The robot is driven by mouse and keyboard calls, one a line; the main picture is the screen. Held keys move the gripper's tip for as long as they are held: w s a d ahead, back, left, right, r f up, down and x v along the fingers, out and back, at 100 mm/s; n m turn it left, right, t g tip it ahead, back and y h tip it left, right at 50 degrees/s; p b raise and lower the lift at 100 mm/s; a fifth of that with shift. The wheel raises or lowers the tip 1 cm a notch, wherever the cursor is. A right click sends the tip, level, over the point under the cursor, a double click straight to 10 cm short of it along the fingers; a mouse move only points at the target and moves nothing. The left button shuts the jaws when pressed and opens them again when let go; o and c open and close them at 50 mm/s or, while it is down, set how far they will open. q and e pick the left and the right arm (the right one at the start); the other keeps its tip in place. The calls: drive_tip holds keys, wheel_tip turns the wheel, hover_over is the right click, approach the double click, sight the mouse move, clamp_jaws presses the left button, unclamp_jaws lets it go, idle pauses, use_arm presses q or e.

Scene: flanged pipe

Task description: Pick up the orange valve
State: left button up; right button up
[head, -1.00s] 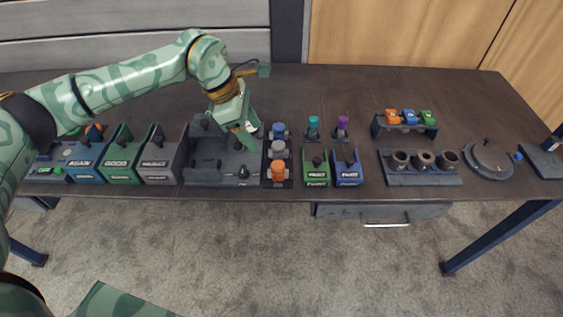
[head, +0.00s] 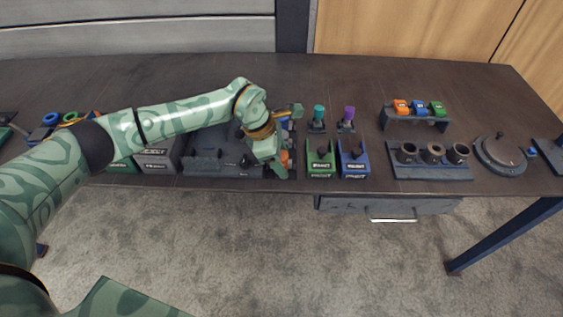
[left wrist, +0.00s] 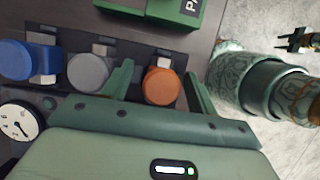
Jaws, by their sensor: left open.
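The orange valve (left wrist: 162,86) sits at the end of a row on a dark rack, beside a grey valve (left wrist: 88,72) and a blue valve (left wrist: 17,60). My left gripper (left wrist: 159,72) is open, with one finger on each side of the orange valve; I cannot tell whether either finger touches it. In the head view my left gripper (head: 279,166) is over the near end of the rack and hides most of the orange valve. What looks like my right gripper (left wrist: 300,41) shows small at the upper right of the left wrist view, its jaws unclear.
A green bin (head: 320,158) and a blue bin (head: 353,158) stand just right of the rack. A dark fixture tray (head: 208,165) lies left of it, with a round gauge (left wrist: 19,121). The table's front edge is close.

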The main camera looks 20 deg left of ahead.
use_arm(q)
drive_tip(key=shift+r, duration=0.1)
drive_tip(key=shift+c, duration=0.9)
drive_tip(key=c, duration=1)
drive_tip(key=shift+c, duration=0.2)
